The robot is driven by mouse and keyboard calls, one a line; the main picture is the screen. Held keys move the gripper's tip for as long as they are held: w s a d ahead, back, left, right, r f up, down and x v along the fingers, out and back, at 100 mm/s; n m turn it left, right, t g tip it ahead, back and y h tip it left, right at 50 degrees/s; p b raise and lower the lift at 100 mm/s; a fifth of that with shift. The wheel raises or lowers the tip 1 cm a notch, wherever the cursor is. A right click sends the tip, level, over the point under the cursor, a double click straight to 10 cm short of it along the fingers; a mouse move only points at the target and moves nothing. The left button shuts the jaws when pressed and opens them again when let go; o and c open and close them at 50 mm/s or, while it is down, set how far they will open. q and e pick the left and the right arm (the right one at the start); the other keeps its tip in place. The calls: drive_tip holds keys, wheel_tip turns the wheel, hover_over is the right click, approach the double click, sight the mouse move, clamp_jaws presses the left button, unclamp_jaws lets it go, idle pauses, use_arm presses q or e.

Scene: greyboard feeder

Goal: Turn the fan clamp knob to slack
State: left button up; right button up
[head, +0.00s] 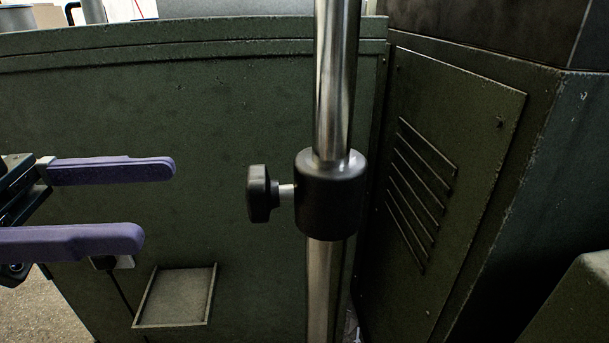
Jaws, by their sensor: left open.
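The fan clamp knob (259,194) is black and sits on a short bright stem on the left side of a black clamp collar (331,194). The collar is around an upright steel pole (337,85) in the middle of the head view. My left gripper (160,204) comes in from the left with two purple fingers wide apart, one above the other. It is open and empty, to the left of the knob and apart from it. My right gripper does not show.
A dark green cabinet panel (200,110) stands behind the pole. A louvred panel (455,130) is to the right. A small tray-like recess (178,296) is low on the cabinet, with a dark cable left of it. The space between my fingers and the knob is clear.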

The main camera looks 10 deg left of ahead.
sight(248, 190)
use_arm(q)
drive_tip(key=x, duration=0.9)
clamp_jaws()
idle(0.4)
